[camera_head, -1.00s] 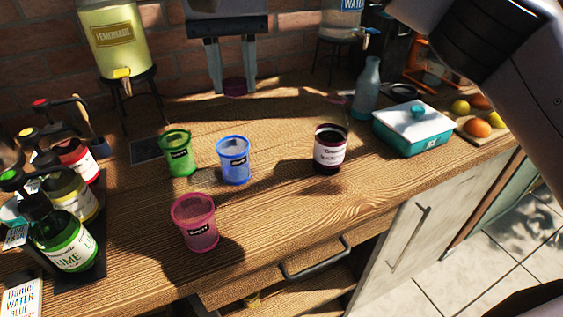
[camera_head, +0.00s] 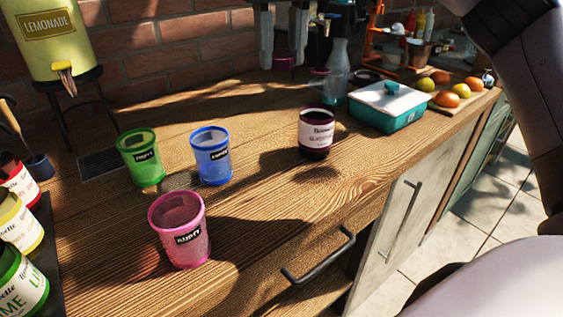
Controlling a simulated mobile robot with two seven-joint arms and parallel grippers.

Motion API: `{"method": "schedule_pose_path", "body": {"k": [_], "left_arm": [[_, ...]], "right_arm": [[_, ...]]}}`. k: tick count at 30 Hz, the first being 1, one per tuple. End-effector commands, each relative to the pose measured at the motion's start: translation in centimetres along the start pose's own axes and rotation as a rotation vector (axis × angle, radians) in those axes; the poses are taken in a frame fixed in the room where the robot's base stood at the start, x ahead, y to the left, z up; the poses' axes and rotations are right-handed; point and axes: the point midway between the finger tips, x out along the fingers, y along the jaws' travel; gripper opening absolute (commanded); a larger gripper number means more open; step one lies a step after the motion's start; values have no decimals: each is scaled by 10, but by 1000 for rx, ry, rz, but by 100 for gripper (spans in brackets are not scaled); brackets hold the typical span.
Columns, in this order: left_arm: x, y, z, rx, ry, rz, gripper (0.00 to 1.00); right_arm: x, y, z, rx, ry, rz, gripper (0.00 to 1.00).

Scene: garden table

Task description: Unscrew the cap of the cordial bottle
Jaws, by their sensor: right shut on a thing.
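The cordial bottle (camera_head: 316,134), dark purple with a white label, stands upright on the wooden table right of the cups. I see no cap on it; its upper part is clear and hard to make out. My right gripper (camera_head: 284,58) hangs at the top centre, behind and left of the bottle. It is shut on a small dark purple cap (camera_head: 284,61), held apart from the bottle. My left gripper is not in view.
Green (camera_head: 140,158), blue (camera_head: 211,156) and pink (camera_head: 180,229) cups stand left of the bottle. A teal ice box (camera_head: 389,108) and a glass carafe (camera_head: 337,72) are right. Other bottles (camera_head: 20,283) line the left edge. A lemonade dispenser (camera_head: 48,38) stands behind.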

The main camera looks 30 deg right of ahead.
Motion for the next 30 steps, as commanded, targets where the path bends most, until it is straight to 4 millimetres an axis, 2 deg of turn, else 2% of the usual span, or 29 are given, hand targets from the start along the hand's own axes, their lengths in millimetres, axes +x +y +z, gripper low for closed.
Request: {"method": "schedule_pose_path", "body": {"k": [5, 15, 20, 26, 30], "left_arm": [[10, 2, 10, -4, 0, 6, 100], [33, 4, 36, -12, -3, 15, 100], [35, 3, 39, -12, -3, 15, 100], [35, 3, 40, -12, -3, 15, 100], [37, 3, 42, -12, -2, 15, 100]], "right_arm": [[31, 4, 2, -2, -6, 0, 0], [123, 4, 2, -1, -7, 0, 0], [148, 4, 2, 2, -3, 0, 0], [161, 3, 1, 2, -1, -1, 0], [179, 4, 2, 2, -3, 1, 0]]}}
